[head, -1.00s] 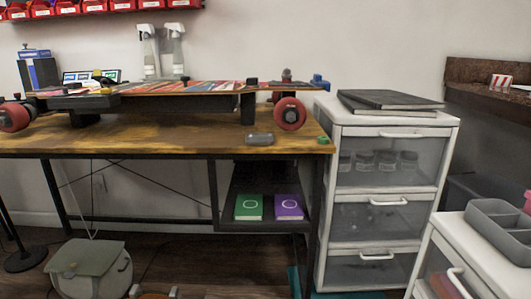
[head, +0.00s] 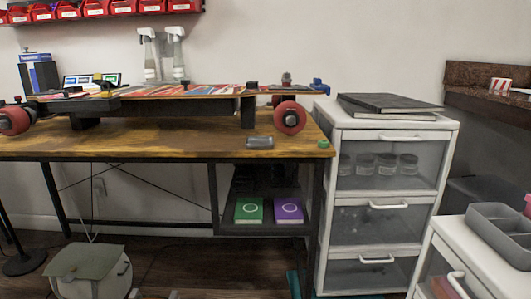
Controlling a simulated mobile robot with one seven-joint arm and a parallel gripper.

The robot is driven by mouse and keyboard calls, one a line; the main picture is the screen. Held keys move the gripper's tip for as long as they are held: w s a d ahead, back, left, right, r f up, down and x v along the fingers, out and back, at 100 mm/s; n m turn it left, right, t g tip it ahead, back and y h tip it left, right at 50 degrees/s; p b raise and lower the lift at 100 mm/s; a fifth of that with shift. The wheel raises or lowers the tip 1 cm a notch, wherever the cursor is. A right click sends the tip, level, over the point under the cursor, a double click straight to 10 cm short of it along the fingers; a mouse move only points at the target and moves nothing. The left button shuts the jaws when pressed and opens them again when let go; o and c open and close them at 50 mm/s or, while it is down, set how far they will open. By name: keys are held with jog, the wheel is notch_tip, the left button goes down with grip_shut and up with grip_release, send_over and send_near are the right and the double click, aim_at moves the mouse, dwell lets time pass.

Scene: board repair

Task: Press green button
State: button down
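A small green round piece (head: 323,144), which looks like a button, sits on the wooden workbench top (head: 190,142) at its right front corner. It is small in the picture and its details are hard to make out. A green box or book with a pale circle (head: 249,211) stands on the shelf under the bench, beside a purple one (head: 288,210). My gripper does not show in the head view.
A skateboard (head: 215,90) lies across the bench, with a grey object (head: 260,142) near the front edge. White drawers (head: 389,121) stand right of the bench.

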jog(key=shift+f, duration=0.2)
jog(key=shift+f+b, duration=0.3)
jog(key=shift+b, duration=0.3)
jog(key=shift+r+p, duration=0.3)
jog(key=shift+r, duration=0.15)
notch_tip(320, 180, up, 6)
jog(key=p, duration=0.5)
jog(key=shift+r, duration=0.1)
dwell(0.4)
